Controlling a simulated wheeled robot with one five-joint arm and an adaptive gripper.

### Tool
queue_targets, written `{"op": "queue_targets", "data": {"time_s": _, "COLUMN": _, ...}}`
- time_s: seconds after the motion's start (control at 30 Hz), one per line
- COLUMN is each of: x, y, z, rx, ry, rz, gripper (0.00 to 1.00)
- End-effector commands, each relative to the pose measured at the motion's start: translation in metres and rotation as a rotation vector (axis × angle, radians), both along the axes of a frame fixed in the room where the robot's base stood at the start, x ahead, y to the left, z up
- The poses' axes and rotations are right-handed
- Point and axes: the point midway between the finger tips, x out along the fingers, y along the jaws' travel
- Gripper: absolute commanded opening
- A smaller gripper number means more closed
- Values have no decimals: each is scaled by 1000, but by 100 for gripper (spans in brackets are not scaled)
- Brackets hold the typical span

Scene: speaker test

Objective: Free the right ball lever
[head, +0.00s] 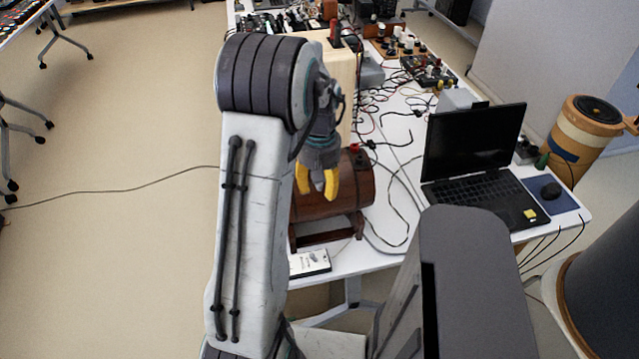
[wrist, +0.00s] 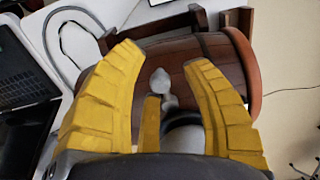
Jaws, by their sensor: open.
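A brown wooden barrel (head: 356,180) lies on its side in a wooden stand (head: 330,235) near the table's front edge. It also fills the middle of the wrist view (wrist: 225,50). A small pale grey ball lever (wrist: 160,84) shows against the barrel; I see only one and cannot tell whether it is the right one. My gripper (head: 317,190) has yellow fingers and is above the barrel. In the wrist view my gripper (wrist: 165,60) is open, with the lever between its fingers, apart from both. The lever's lower part is partly hidden.
A black laptop (head: 475,160) and a mouse (head: 550,190) stand right of the barrel. A cream box (head: 345,75) stands behind it. Loose cables (head: 395,200) cross the white table. A small white device (head: 310,263) lies at the front edge. Open floor is left.

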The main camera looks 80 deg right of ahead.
Motion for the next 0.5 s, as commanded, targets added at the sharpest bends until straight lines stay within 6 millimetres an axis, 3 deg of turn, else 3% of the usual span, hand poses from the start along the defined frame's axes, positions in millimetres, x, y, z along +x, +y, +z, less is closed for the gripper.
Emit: {"op": "queue_targets", "data": {"time_s": 0.5, "x": 0, "y": 0, "z": 0, "rx": 0, "ry": 0, "rz": 0, "gripper": 0}}
